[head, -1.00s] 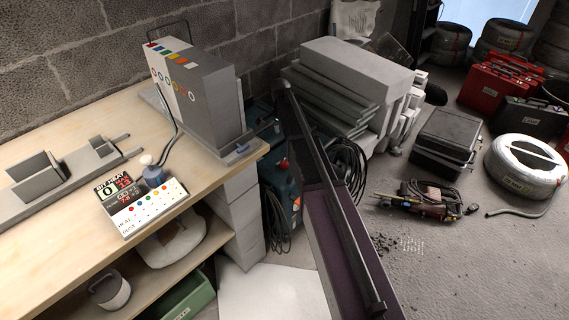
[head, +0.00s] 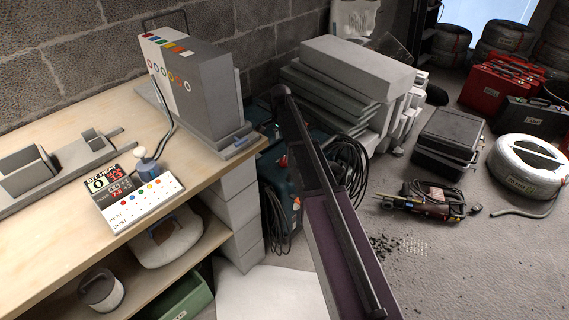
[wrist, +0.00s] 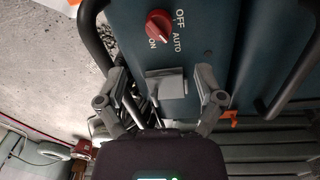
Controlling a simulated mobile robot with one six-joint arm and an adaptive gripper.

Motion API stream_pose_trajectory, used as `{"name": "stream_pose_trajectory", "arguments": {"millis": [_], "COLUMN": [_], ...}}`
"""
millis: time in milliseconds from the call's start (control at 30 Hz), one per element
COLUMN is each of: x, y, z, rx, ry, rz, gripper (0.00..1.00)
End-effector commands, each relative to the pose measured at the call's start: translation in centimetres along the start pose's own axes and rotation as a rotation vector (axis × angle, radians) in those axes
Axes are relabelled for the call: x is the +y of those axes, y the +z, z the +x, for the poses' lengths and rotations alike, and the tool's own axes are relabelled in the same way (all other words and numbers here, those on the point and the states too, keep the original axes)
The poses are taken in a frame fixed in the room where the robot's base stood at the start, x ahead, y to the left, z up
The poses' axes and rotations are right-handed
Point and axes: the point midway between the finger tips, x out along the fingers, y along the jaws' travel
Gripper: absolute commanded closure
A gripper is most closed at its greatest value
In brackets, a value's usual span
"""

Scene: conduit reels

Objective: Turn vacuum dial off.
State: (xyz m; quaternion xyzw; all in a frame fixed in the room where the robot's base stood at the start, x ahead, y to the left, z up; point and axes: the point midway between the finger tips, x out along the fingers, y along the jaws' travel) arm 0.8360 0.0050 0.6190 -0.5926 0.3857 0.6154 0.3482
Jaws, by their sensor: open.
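The vacuum's red dial (wrist: 158,26) shows at the top of the wrist view on a dark teal panel (wrist: 215,45). The words OFF, AUTO and ON stand around its right and lower side; I cannot tell for sure which word it points to. My gripper (wrist: 163,84) is open and empty, its two fingers apart, below the dial in the picture and not touching it. A grey block-like part (wrist: 166,86) of the panel shows between the fingers. In the head view the teal vacuum (head: 308,190) stands beside the bench, partly hidden by my arm.
Dark frame bars flank the panel in the wrist view. The wooden bench (head: 60,235) with a grey control box (head: 205,90) stands left of the vacuum. A coiled black hose (head: 347,170) and stacked grey slabs (head: 350,75) lie close on the right.

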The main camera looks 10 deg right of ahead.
Motion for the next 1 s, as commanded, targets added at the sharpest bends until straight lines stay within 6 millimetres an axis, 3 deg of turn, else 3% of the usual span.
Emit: {"name": "stream_pose_trajectory", "arguments": {"millis": [1000], "x": [0.0], "y": [0.1], "z": [8.1], "rx": [0.000], "ry": [0.000], "rz": [-0.001], "gripper": [0.13]}}
